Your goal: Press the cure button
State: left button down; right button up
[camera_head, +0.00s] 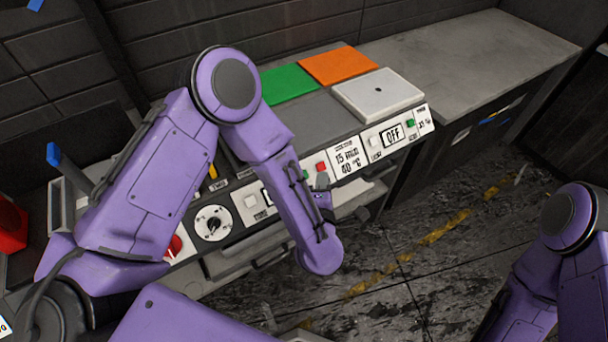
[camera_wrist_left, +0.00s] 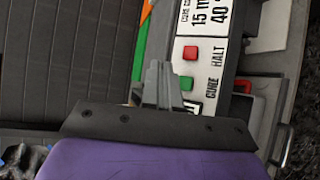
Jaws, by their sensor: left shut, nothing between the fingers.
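The control panel (camera_head: 345,157) runs along the front of the bench. In the left wrist view, a green button (camera_wrist_left: 193,107) beside the label CURE is partly covered by my left gripper (camera_wrist_left: 160,78). A red button (camera_wrist_left: 190,53) beside the label HALT is in clear view; it also shows in the head view (camera_head: 321,167). My left gripper is shut and empty, its fingers pointing up the picture beside the two buttons. I cannot tell whether it touches the panel. In the head view my left forearm mostly hides it. My right gripper is out of view.
A display reading OFF (camera_head: 392,134) and a dial (camera_head: 213,222) sit on the panel. A green sheet (camera_head: 288,84), an orange sheet (camera_head: 339,65) and a white plate (camera_head: 378,94) lie on top. The bench (camera_head: 480,55) is bare at right.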

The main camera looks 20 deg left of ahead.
pick_arm(q)
jog(key=shift+w+a+f+b, duration=0.65)
jog(key=shift+a+f, duration=0.15)
jog(key=shift+f, duration=0.2)
jog(key=shift+w+a+f+b, duration=0.6)
jog(key=shift+a+f+b, duration=0.15)
jog(key=shift+f, duration=0.25)
jog(key=shift+w+a+f+b, duration=0.6)
jog(key=shift+a+f, duration=0.2)
jog(key=shift+f, duration=0.2)
jog(key=shift+f, duration=0.1)
jog(key=shift+w+a+f+b, duration=0.15)
jog(key=shift+a+f+b, duration=0.05)
jog(key=shift+a+b, duration=0.1)
jog(key=shift+w+a+f+b, duration=0.2)
jog(key=shift+f+b, duration=0.1)
dwell(0.4)
jog(key=shift+r, duration=0.1)
jog(key=shift+s+d+r+p, duration=0.4)
jog(key=shift+d+r+p, duration=0.05)
jog(key=shift+d+r, duration=0.05)
